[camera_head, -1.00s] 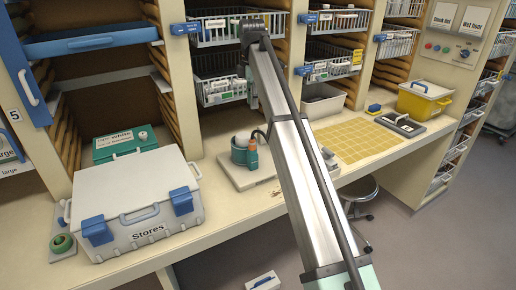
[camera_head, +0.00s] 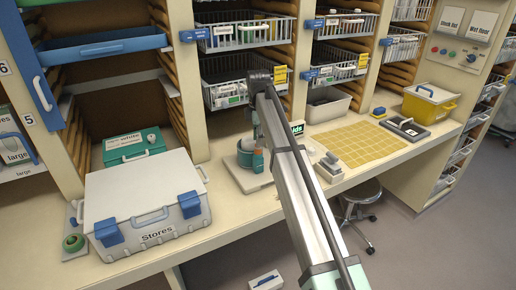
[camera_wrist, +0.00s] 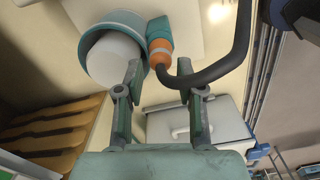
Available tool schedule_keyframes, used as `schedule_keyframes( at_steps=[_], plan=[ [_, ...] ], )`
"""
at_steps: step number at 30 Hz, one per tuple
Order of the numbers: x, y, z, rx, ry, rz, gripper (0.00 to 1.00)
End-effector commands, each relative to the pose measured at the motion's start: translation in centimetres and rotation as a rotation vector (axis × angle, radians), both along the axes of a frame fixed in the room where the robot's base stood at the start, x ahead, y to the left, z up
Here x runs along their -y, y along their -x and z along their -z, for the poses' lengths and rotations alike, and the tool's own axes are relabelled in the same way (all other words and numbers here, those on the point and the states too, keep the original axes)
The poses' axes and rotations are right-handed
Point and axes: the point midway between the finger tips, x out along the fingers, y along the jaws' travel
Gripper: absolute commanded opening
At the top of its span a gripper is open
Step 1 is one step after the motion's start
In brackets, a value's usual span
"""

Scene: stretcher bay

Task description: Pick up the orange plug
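The orange plug (camera_wrist: 160,50) shows in the wrist view just beyond my fingertips, roughly in line with the gap between them. Its teal upper part stands beside a teal-rimmed holder (camera_wrist: 86,38) with a white round body inside. In the head view the plug (camera_head: 258,160) is small beside the holder (camera_head: 246,150), below my arm's end.
A white Stores case (camera_head: 145,205) sits left on the counter, a green box (camera_head: 133,147) behind it. A yellow grid mat (camera_head: 362,144) and yellow bin (camera_head: 425,103) are to the right. Wire baskets (camera_head: 240,92) hang above the holder. A stool (camera_head: 358,200) stands below the counter.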

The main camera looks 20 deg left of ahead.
Motion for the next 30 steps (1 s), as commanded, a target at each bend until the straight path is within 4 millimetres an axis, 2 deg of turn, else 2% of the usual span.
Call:
schedule_keyframes(
  at_steps=[7, 15, 17, 18, 30],
  plan=[
    [0.0, 0.2, 3.0, 0.000, 0.000, 0.000, 0.38],
    [0.0, 0.1, 3.5, 0.001, -0.001, 0.000, 0.38],
    [0.0, 0.1, 3.5, 0.001, -0.001, 0.000, 0.16],
    [0.0, 0.1, 3.5, 0.001, -0.001, 0.000, 0.02],
    [0.0, 0.1, 3.4, 0.001, -0.001, 0.000, 0.00]
  ],
)
